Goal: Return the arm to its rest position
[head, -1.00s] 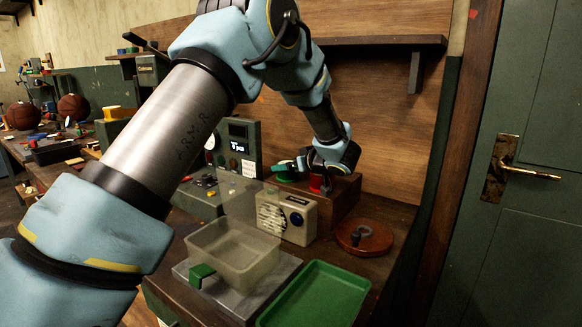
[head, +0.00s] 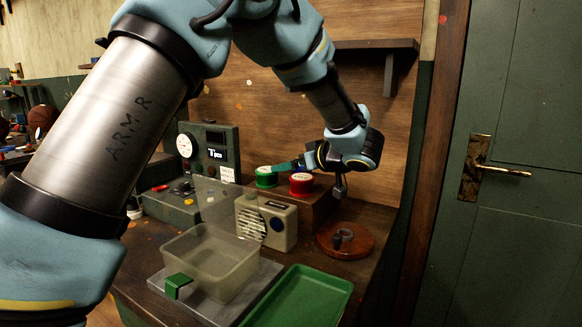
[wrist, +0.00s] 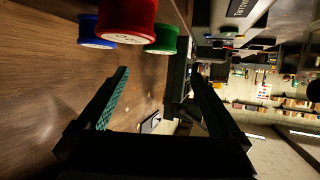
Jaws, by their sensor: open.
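My arm crosses the head view from lower left, over the top, and down to my gripper (head: 284,166) above the workbench. The gripper is open and empty. One teal finger shows in the head view, pointing left near the green spool (head: 265,176) and red spool (head: 301,184). In the wrist view both fingers of my gripper (wrist: 161,80) are spread with nothing between them. The red spool (wrist: 128,18), the green spool (wrist: 163,38) and a blue spool (wrist: 95,32) show at the top there.
A clear bin (head: 213,262) with a green tab stands on a grey plate, beside a green tray (head: 301,299). A beige radio (head: 266,221) and a round wooden disc (head: 345,240) are behind. A shelf (head: 375,45) hangs on the wall, with a green door (head: 527,240) at right.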

